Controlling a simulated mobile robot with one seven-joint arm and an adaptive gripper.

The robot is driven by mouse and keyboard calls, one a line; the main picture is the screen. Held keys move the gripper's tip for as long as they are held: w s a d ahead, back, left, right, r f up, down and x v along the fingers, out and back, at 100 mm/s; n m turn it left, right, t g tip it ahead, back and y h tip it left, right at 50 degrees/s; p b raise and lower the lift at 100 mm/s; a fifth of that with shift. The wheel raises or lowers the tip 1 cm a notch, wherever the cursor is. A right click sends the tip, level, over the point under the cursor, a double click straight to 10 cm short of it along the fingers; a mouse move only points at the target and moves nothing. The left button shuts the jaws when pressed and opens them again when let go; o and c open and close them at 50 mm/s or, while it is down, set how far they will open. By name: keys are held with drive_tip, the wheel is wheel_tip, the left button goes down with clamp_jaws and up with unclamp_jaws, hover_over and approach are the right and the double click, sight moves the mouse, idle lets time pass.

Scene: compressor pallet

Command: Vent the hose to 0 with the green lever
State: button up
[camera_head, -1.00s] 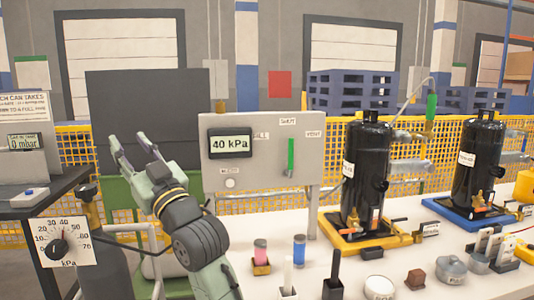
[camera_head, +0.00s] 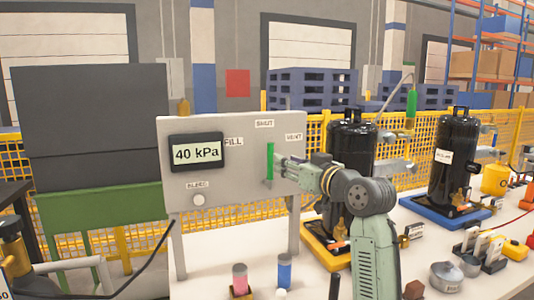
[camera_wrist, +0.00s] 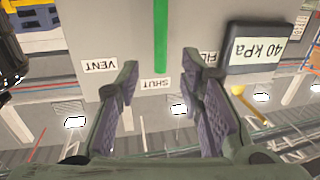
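The grey panel (camera_head: 225,190) carries a display (camera_head: 196,152) that reads 40 kPa. The green lever (camera_head: 269,160) stands upright and points at the SHUT label (camera_head: 264,124), with FILL to its left and VENT to its right. My gripper (camera_head: 279,167) is in front of the panel, just right of the lever. The wrist view is upside down. There my gripper (camera_wrist: 160,62) is open and empty, with one finger on each side of the lever's end (camera_wrist: 160,40) in the picture. Whether the fingers touch the lever or panel cannot be told.
A round BLEED button (camera_head: 198,200) is low on the panel. Black tanks (camera_head: 352,150) stand in yellow and blue trays right of the panel, one partly behind my arm. Pink (camera_head: 239,277) and blue (camera_head: 284,268) cylinders stand on the table in front.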

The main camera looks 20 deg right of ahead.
sight(272, 156)
drive_tip(key=p+x, duration=0.2)
drive_tip(key=x, duration=0.7)
drive_tip(key=shift+s, duration=0.1)
drive_tip(key=shift+c, duration=0.4)
clamp_jaws()
